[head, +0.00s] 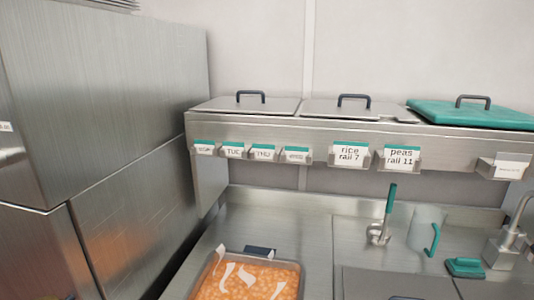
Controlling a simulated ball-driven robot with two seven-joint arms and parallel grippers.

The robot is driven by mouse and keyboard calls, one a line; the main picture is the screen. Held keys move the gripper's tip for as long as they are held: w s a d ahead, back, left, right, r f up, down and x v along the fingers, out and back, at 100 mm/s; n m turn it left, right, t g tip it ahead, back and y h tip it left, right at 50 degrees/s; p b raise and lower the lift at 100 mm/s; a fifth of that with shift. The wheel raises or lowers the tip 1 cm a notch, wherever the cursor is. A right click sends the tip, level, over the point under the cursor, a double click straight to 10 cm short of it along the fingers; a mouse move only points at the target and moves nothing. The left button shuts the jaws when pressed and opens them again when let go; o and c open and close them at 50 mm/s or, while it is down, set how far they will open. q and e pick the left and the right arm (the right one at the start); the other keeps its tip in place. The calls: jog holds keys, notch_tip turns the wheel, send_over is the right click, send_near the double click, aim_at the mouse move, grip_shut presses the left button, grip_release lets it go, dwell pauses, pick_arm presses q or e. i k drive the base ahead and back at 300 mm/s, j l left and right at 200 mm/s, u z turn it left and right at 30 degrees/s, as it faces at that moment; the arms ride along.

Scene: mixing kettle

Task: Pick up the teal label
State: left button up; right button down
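Several white labels with teal top bands sit in holders along the front of the steel rail. Small ones are at the left: one at the far left (204,147), one reading "TUE" (233,151), one reading like "THU" (264,153), and one with print too small to read (296,154). Two larger ones read "rice rail 7" (348,155) and "peas rail 11" (402,157). I cannot tell which one is the teal label. Neither of my grippers is in view.
Lidded pans, one lid teal (472,114), top the rail. A plain label (512,170) sits at its right end. A steel cabinet (110,100) stands left.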

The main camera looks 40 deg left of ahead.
aim_at(231, 149)
jog(key=u, duration=1.45)
